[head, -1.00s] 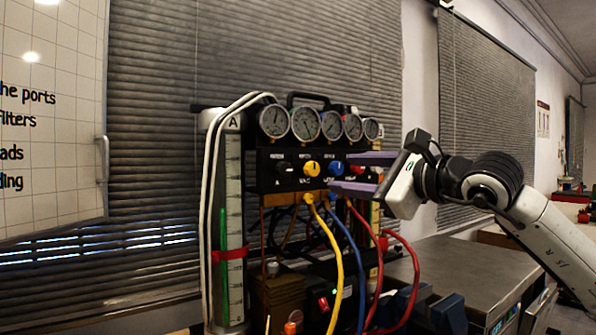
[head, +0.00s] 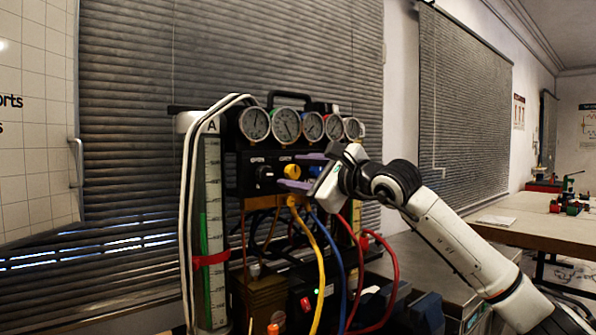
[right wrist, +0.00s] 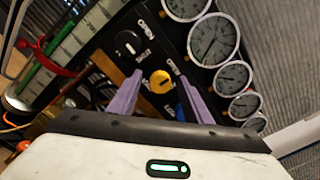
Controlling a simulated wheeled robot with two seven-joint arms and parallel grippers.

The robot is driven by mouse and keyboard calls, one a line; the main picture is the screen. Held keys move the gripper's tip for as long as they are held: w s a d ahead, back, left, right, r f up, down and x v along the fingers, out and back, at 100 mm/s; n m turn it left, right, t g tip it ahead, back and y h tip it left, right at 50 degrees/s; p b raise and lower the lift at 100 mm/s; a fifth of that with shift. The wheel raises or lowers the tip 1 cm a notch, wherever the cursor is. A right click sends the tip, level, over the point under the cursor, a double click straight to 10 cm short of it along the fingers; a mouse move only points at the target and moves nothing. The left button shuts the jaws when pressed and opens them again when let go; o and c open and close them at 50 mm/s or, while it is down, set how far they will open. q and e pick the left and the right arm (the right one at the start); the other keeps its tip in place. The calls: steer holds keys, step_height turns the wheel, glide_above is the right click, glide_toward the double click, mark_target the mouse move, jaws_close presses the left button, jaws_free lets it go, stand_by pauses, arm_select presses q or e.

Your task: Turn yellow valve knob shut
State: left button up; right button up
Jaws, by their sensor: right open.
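The yellow valve knob (head: 292,171) sits on the black front panel of the gauge rig (head: 245,160), between a black knob (head: 264,175) and a blue knob (head: 314,170). In the right wrist view the yellow knob (right wrist: 160,81) shows ahead, between the two purple fingers. My right gripper (head: 297,171) is open and empty, in front of the panel beside the yellow knob; in the right wrist view its fingers (right wrist: 160,98) stand on either side of the knob's line, apart from it as far as I can tell. My left gripper is not in view.
Several round gauges (head: 285,124) line the top of the rig. Yellow (head: 318,255), blue (head: 338,265) and red hoses hang below the panel. A clear tube (head: 213,220) with white hoses stands at the left. A wooden table (head: 480,228) is at the right.

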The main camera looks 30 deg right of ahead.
steer(key=c, duration=1.1)
steer(key=shift+o, duration=0.2)
steer(key=m+b, duration=0.2)
steer(key=shift+f+m, duration=0.1)
steer(key=shift+m, duration=0.2)
steer(key=m+b, duration=0.1)
steer(key=m, duration=0.2)
steer(key=shift+m, duration=0.3)
steer(key=m+b, duration=0.1)
steer(key=m, duration=0.1)
steer(key=shift+m, duration=0.4)
steer(key=m, duration=0.3)
steer(key=shift+d+m, duration=0.1)
steer(key=shift+m, duration=0.2)
steer(key=m, duration=0.5)
steer(key=shift+b, duration=0.35)
steer(key=shift+d+r+m, duration=0.1)
steer(key=shift+r+m, duration=0.1)
steer(key=shift+m, duration=0.1)
